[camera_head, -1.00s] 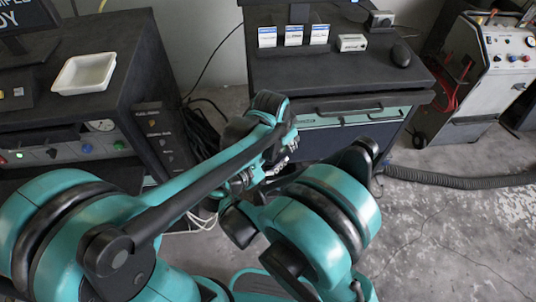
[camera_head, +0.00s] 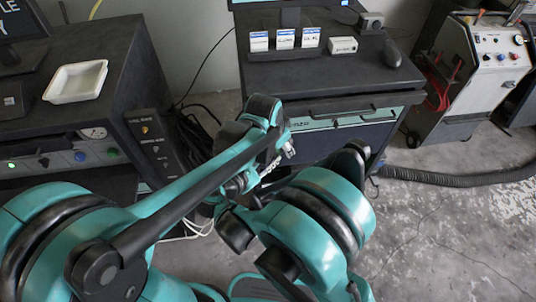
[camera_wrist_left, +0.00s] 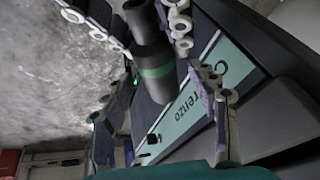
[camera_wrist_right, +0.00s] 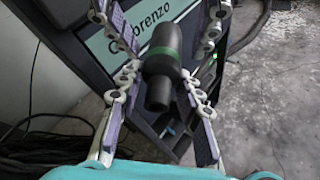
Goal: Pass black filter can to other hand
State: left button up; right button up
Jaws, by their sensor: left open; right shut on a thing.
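The black filter can (camera_wrist_left: 153,55) with a green band shows in the left wrist view, between the fingers of both my grippers. It also shows in the right wrist view (camera_wrist_right: 163,62), narrower end towards the camera. My right gripper (camera_wrist_right: 156,90) is shut on the can around its narrower part. My left gripper (camera_wrist_left: 152,92) is open, its fingers on either side of the wider part with gaps. The left fingers also show at the top of the right wrist view. In the head view my arms hide the can and most of both grippers.
A dark cabinet (camera_head: 405,75) with a teal drawer front stands ahead, close behind the grippers. A dark bench (camera_head: 115,60) with a white tray (camera_head: 75,81) is at left. A wheeled machine (camera_head: 485,60) and a black hose (camera_head: 455,179) are at right. Floor at right is open.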

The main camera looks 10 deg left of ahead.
pick_arm(q)
jog(key=v, duration=1.1)
jog(key=shift+s+r, duration=0.15)
jog(key=shift+r, duration=0.2)
jog(key=shift+a, duration=0.1)
jog(key=shift+f, duration=0.1)
